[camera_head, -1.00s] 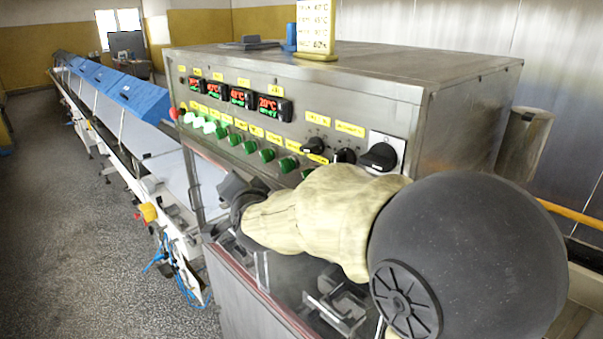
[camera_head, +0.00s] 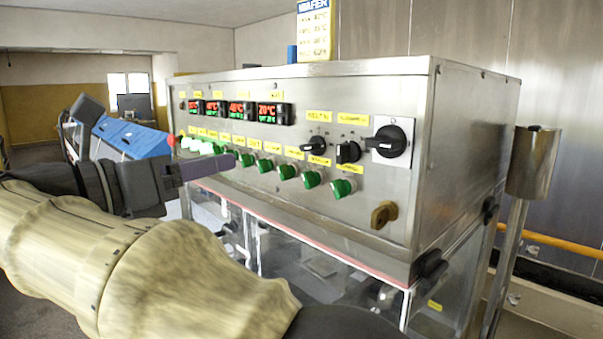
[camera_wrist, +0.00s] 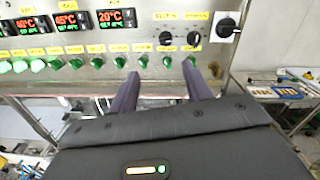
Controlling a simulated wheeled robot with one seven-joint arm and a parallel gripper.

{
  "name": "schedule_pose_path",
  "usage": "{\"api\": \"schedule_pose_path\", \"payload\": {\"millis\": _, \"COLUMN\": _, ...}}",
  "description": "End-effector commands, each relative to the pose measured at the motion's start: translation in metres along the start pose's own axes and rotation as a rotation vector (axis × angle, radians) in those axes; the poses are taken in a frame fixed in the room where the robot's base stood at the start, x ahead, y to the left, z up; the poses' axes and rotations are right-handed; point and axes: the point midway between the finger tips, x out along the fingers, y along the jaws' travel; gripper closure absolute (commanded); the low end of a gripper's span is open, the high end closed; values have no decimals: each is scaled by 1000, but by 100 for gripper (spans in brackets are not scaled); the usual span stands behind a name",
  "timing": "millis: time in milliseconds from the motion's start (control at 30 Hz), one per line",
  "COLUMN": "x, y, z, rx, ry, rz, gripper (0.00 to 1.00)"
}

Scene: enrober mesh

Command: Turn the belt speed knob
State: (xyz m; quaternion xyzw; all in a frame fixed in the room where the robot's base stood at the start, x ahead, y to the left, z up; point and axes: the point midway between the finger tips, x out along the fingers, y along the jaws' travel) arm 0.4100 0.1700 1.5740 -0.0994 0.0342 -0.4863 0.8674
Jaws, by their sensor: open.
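Two small black knobs, the left one (camera_head: 314,146) and the right one (camera_head: 347,152), sit on the steel control panel under yellow labels. The labels are too small to tell which is the belt speed knob. They also show in the wrist view, left knob (camera_wrist: 166,38) and right knob (camera_wrist: 194,38). My gripper (camera_head: 222,163) is left of them in the head view, pointing right, with one purple finger clearly seen. In the wrist view, my gripper (camera_wrist: 160,69) has its fingers apart and nothing between them. The tips appear below the knobs.
A large black rotary switch (camera_head: 390,141) on a white plate is right of the knobs. Green buttons (camera_head: 288,171) run below, and a brass-coloured lock (camera_head: 383,214) sits lower right. Red displays (camera_head: 273,113) are at upper left. A clear-sided enclosure (camera_head: 330,270) lies under the panel.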

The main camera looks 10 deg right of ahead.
Motion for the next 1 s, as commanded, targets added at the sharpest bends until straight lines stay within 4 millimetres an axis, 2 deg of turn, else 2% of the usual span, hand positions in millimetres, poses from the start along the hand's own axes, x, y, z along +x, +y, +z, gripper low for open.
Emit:
{"api": "schedule_pose_path", "payload": {"millis": 100, "x": -8, "y": -7, "z": -8, "rx": 35, "ry": 43, "rz": -20, "gripper": 51}}
{"api": "schedule_pose_path", "payload": {"millis": 433, "x": -7, "y": -8, "z": -6, "rx": 34, "ry": 43, "rz": -23, "gripper": 51}}
{"api": "schedule_pose_path", "payload": {"millis": 1000, "x": 10, "y": -6, "z": -8, "rx": 28, "ry": 44, "rz": -25, "gripper": 51}}
